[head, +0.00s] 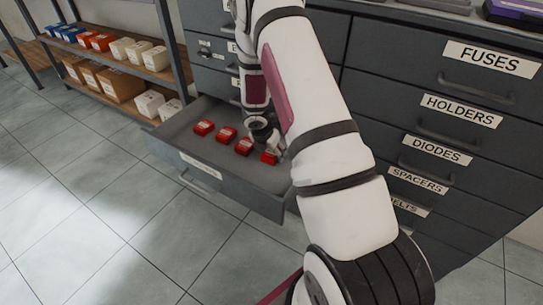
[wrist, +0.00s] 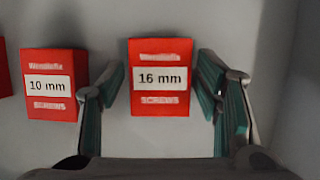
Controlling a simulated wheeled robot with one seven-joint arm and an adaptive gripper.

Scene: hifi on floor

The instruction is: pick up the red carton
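A red carton (wrist: 160,105) with a white "16 mm" label and "SCREWS" below stands between my gripper's two fingers in the wrist view. My gripper (wrist: 162,88) is open, with one green-padded finger on each side and a visible gap to the carton on both sides. Another red carton (wrist: 53,110), labelled "10 mm", stands to its left, outside the left finger. A sliver of a third red carton (wrist: 4,80) shows at the left edge. In the head view, several red cartons (head: 226,134) sit in a row in an open drawer (head: 190,152); my arm hides part of it.
The grey cabinet's closed drawers carry labels such as "FUSES" (head: 490,59) and "DIODES" (head: 436,150). A shelf rack (head: 150,72) with white, red, blue and brown boxes stands at the left. The tiled floor (head: 100,200) in front is clear.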

